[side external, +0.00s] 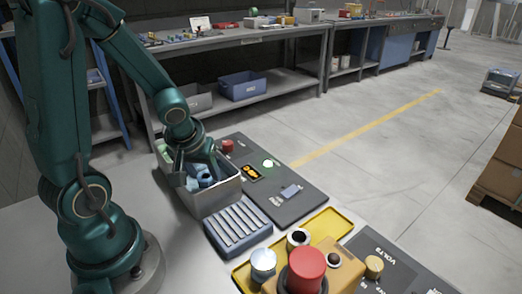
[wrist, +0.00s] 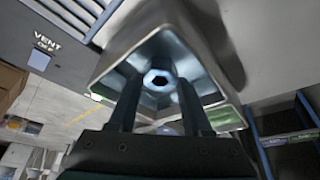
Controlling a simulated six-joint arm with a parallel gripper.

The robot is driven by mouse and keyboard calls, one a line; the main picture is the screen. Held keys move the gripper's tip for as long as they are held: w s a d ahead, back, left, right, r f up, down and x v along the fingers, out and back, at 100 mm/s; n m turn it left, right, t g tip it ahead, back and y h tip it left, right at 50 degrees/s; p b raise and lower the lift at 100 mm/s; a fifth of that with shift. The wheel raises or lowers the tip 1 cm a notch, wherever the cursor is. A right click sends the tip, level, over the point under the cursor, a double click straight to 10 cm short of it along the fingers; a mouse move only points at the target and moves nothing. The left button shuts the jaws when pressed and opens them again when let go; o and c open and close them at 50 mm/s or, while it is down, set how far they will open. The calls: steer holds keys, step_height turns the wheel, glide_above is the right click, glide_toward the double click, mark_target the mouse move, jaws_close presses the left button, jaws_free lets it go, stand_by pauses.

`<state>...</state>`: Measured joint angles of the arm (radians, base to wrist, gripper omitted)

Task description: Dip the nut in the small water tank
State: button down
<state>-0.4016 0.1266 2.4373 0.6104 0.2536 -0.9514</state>
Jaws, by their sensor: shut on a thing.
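A grey, open-topped metal tank (side external: 212,200) stands on the bench below my arm in the side view, with blue showing inside. Its metal walls also surround the fingers in the wrist view (wrist: 215,62). My gripper (side external: 196,172) reaches down into the tank's opening. In the wrist view, my gripper (wrist: 160,88) is shut on a nut (wrist: 158,90) that shows as a shiny bluish ring between the fingertips. The nut cannot be made out in the side view. Whether it touches water is not clear.
A ribbed grey-blue block (side external: 238,226) stands just in front of the tank. A dark panel (side external: 292,207) lies to its right, and a yellow tray (side external: 338,222) with a large red button (side external: 306,266) is nearer the front. Open floor lies beyond.

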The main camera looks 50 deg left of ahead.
steer(key=shift+a+r, duration=0.1)
steer(key=shift+r, duration=0.65)
step_height(320, 180, up, 7)
stand_by(0.6)
stand_by(1.2)
